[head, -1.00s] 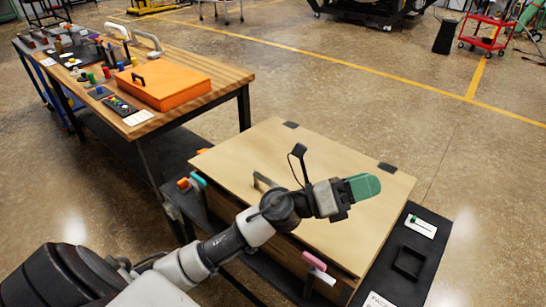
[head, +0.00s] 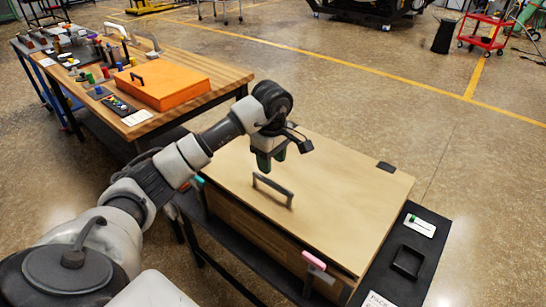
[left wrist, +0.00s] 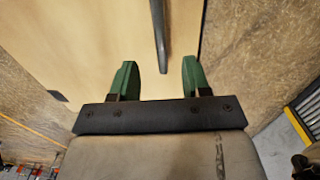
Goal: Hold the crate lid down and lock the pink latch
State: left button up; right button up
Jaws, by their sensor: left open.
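The wooden crate's lid (head: 340,205) lies flat and looks closed in the head view. Its dark bar handle (head: 272,190) stands near the front edge. The pink latch (head: 314,261) sits on the crate's front at the right end, tilted. My left gripper (head: 271,160) is open and empty, pointing down above the lid, just behind the handle in the picture. In the left wrist view its two green fingers (left wrist: 160,78) are apart, with the handle (left wrist: 159,35) and the pale lid (left wrist: 95,35) beyond them. My right gripper is not in view.
A teal latch (head: 199,180) shows at the crate's left end. The crate stands on a black table (head: 420,270) with a square dark frame (head: 408,261) and a white plate with a green piece (head: 420,226). An orange case (head: 165,82) lies on a wooden bench behind.

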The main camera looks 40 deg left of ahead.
aim_at(272, 196)
pick_arm(q)
notch_tip(272, 196, down, 10)
jog(key=shift+d, duration=0.1)
jog(key=shift+c, duration=0.4)
grip_shut()
jog(key=shift+s+f+b, duration=0.1)
jog(key=shift+f+b, duration=1.35)
jog(key=shift+f, duration=0.15)
dwell(1.1)
